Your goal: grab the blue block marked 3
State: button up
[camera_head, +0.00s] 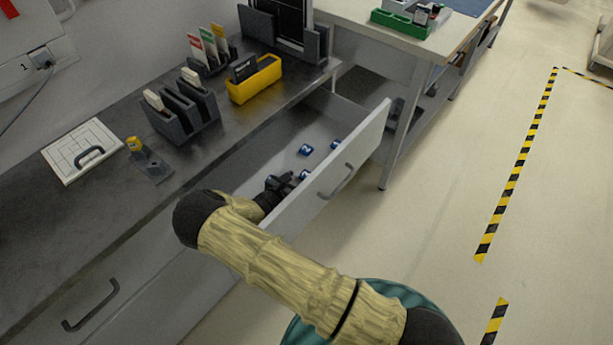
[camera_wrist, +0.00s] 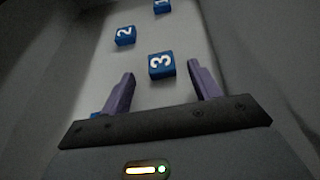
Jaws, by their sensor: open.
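The blue block marked 3 (camera_wrist: 161,65) lies on the drawer floor, just beyond and between my open fingertips in the wrist view. My gripper (camera_wrist: 161,78) is open, with one finger on each side and nothing held. In the head view my gripper (camera_head: 280,184) is down inside the open drawer (camera_head: 322,185). A blue block beside it (camera_head: 303,175) is partly hidden there, and its number is hard to read. The blue block marked 2 (camera_wrist: 124,36) lies farther left, and another blue block (camera_wrist: 162,6) is cut by the top edge.
The drawer front (camera_head: 358,150) and side walls stand close around my gripper. A bit of blue (camera_wrist: 96,115) shows beside the left finger. The counter above holds a yellow bin (camera_head: 255,84) and dark racks (camera_head: 180,112).

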aim_at(307, 174)
jog(key=x, duration=0.5)
dwell(0.4)
jog(key=shift+c, duration=0.2)
jog(key=shift+r, duration=0.1)
jog(key=c, duration=1)
